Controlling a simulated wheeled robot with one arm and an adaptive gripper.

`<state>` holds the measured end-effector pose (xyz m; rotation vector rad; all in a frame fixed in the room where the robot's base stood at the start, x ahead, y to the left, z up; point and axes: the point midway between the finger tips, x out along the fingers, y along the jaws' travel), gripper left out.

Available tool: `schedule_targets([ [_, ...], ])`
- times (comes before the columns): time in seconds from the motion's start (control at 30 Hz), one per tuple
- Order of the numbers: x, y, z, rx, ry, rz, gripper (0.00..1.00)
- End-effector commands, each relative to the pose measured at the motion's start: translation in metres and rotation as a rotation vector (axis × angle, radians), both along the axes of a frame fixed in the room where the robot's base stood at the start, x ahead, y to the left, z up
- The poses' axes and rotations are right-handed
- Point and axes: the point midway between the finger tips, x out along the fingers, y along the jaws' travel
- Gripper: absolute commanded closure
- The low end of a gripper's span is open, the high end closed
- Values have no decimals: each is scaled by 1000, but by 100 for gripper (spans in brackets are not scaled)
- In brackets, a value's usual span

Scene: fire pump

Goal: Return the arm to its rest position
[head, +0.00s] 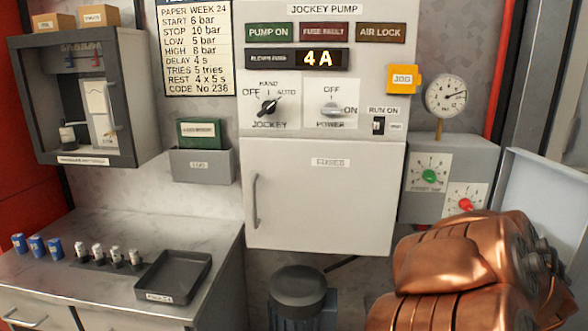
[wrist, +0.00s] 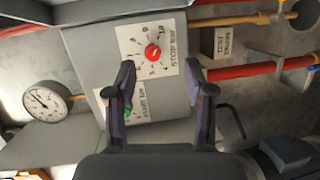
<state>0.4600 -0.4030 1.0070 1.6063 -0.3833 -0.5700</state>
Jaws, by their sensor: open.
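My gripper (wrist: 163,88) shows in the wrist view with its two dark fingers spread apart and nothing between them. It is in front of the grey pressure switch box (wrist: 90,55), which appears turned in this view. The red knob (wrist: 152,53) lies in the gap beyond the fingertips, and the green knob (wrist: 128,110) is partly hidden by the left finger. I cannot tell that either finger touches anything. In the head view my copper arm (head: 445,265) fills the lower right, and my gripper does not show there.
The jockey pump panel (head: 325,65) stands ahead with its fuse door (head: 325,205) shut. A pressure gauge (head: 446,96) sits above the switch box. A counter (head: 215,250) at left holds a black tray (head: 172,278) and several fuses. Red pipe (wrist: 245,71) runs near the gripper.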

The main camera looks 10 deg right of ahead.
Motion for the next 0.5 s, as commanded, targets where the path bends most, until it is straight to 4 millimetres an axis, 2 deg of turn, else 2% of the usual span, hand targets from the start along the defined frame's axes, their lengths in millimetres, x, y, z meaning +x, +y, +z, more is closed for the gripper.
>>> schedule_targets([
  [0.07,0,9,0,69,-6,-49,47],
  [0.27,-12,31,-20,276,9,-198,47],
  [0.5,-33,81,-55,547,52,-357,47],
])
